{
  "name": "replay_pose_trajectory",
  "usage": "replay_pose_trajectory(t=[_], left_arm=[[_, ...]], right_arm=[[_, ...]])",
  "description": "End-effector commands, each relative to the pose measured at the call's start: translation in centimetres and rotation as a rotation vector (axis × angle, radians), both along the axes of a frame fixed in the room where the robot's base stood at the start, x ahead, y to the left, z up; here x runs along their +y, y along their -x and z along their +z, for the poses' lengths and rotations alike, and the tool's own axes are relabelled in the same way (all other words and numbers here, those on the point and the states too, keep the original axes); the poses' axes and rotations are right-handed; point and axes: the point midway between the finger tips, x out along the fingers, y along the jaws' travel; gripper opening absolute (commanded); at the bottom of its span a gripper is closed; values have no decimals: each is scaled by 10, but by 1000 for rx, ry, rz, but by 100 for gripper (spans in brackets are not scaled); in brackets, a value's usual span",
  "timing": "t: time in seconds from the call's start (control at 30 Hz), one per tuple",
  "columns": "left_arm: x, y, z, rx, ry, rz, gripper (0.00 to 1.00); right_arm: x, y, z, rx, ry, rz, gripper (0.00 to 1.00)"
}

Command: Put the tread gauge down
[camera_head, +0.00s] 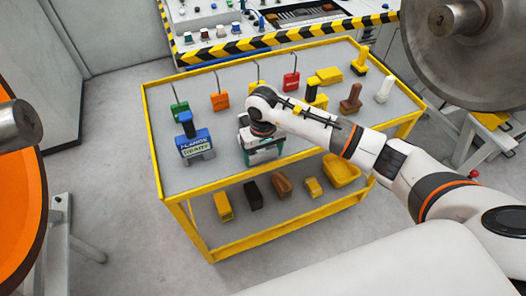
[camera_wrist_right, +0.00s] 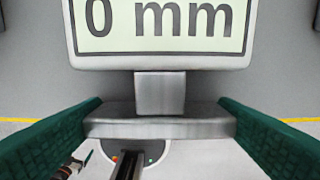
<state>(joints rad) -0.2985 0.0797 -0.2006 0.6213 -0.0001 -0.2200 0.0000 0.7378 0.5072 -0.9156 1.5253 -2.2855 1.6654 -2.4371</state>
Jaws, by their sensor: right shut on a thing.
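My right gripper (camera_head: 264,150) is over the front middle of the yellow-framed cart's grey top (camera_head: 222,172). In the right wrist view, its green fingers stand on both sides of a metal crossbar, shut on the tread gauge (camera_wrist_right: 160,82). The gauge has a pale display reading "0 mm". In the head view the gauge (camera_head: 245,139) is mostly hidden by my wrist. It is low over the cart top; I cannot tell whether it touches. My left gripper is not in view.
A blue flange gauge (camera_head: 195,145) stands left of my gripper. Red, orange and green tags (camera_head: 220,101) on wire stems, a brown block (camera_head: 351,99) and a white one (camera_head: 384,89) stand behind. The lower shelf (camera_head: 240,235) holds several blocks and a yellow bin (camera_head: 342,171).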

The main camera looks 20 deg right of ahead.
Motion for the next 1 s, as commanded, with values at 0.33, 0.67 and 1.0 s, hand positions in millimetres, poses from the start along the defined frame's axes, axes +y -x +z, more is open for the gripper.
replay_pose_trajectory(t=[0.33, 0.67, 1.0], left_arm=[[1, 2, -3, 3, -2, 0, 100], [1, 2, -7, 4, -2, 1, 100], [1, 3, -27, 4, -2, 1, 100]], right_arm=[[0, 0, -2, 0, 0, 0, 100], [0, -2, 16, -6, 1, 0, 100], [0, -1, 89, -6, 1, 0, 100]])
